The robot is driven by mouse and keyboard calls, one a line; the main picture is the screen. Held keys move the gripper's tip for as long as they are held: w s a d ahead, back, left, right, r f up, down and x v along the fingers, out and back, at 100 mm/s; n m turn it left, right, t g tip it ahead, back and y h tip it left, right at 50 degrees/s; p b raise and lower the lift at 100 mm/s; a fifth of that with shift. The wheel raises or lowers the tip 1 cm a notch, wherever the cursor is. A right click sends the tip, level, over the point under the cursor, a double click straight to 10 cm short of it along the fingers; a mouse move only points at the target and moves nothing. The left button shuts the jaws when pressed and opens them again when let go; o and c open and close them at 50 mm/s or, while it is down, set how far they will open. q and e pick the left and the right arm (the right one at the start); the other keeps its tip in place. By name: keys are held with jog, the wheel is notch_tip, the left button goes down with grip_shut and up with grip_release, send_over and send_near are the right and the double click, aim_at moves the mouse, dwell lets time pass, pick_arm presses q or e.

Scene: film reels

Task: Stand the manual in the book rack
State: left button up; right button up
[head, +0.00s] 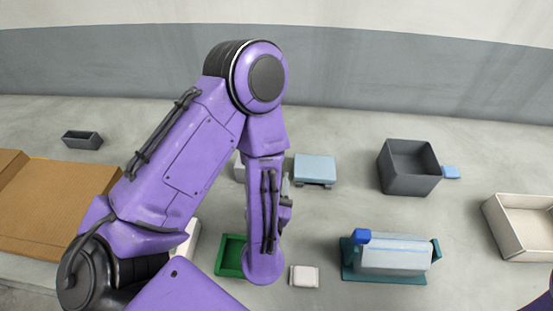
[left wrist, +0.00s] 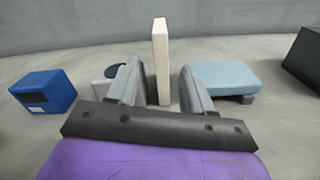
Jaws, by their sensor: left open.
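A thin cream slab (left wrist: 161,62), which looks like the manual, stands upright in the left wrist view. My left gripper (left wrist: 160,88) is open, with one grey finger on each side of the slab's lower part as seen from the wrist. I cannot tell whether the slab is between the fingers or just beyond them; no finger visibly touches it. In the head view my left forearm hides most of that spot and the gripper. I cannot pick out the book rack for sure. My right gripper is out of view.
A light blue platform (head: 315,168) stands right of the slab, with a dark grey bin (head: 408,170) beyond. A blue box (left wrist: 44,91) and a grey item (left wrist: 105,85) are left.

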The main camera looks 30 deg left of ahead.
pick_arm(q)
jog(key=n, duration=0.2)
jog(key=shift+w+a+f+n, duration=0.15)
jog(key=shift+f+n, duration=0.1)
jog(key=shift+n, duration=0.15)
jog(key=shift+w+a+f+b, duration=0.15)
jog(key=shift+w+b, duration=0.15)
jog(key=shift+b, duration=0.2)
jog(key=shift+b+x, duration=0.65)
jog(key=shift+x, duration=0.3)
jog(key=p+x, duration=0.1)
jog(key=x, duration=0.1)
jog(key=p+x, duration=0.2)
jog(key=x, duration=0.1)
jog(key=p+x, duration=0.1)
jog(key=x, duration=0.2)
jog(key=shift+r, duration=0.3)
grip_shut()
